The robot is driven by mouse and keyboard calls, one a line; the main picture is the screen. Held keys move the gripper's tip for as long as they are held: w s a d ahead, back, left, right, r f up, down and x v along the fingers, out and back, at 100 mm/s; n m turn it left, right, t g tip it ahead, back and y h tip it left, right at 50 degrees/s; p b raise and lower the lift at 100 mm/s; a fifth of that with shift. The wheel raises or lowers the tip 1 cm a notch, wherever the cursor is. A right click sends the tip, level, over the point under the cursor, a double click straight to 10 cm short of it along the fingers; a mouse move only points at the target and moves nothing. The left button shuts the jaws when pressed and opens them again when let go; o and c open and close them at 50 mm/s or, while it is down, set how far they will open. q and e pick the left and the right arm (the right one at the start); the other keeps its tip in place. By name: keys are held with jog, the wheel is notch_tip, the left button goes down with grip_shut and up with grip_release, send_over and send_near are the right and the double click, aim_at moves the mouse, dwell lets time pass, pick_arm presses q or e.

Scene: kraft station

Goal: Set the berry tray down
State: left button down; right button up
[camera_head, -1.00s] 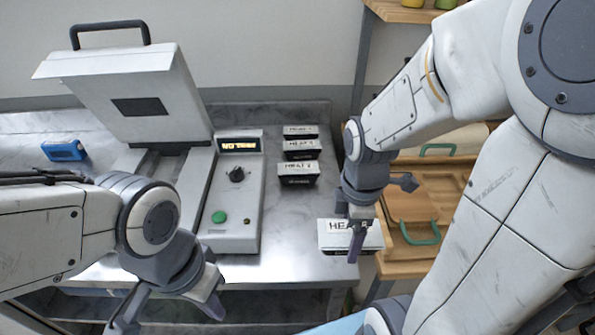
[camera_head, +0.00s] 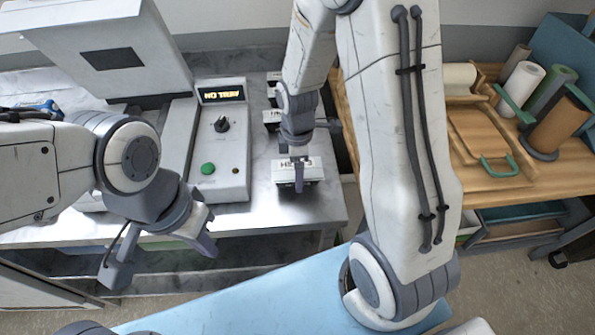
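A small black tray with a white lid and a HEAT label (camera_head: 311,171) is at the right front of the steel table (camera_head: 262,208). It is the likeliest berry tray, but no berries show. My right gripper (camera_head: 299,176) comes down on it from above, one finger in front of its face and the other hidden. I cannot tell whether its underside touches the table. My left gripper (camera_head: 160,260) is open and empty in front of the table, at the left.
A machine with a green button (camera_head: 208,168) and a lit display stands left of the tray. Similar labelled trays (camera_head: 271,118) stand behind it, partly hidden by my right arm. A wooden bench (camera_head: 490,180) with rolls (camera_head: 522,88) is at the right.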

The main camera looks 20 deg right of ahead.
jog(key=shift+f, duration=0.85)
jog(key=shift+f, duration=0.2)
jog(key=o, duration=1.2)
jog(key=shift+r, duration=0.1)
notch_tip(320, 180, up, 12)
jog(key=shift+f, duration=0.1)
jog(key=s+a+r+m, duration=0.2)
jog(key=s+a, duration=0.4)
jog(key=s, duration=0.3)
jog(key=s+a+r+m+y, duration=0.1)
jog(key=s+a+r+m, duration=0.1)
jog(key=s+a+m, duration=0.3)
jog(key=s+a, duration=0.1)
jog(key=s, duration=0.3)
jog(key=shift+s+a+r+m, duration=0.15)
jog(key=shift+a+r+m, duration=0.1)
jog(key=shift+r+m, duration=0.05)
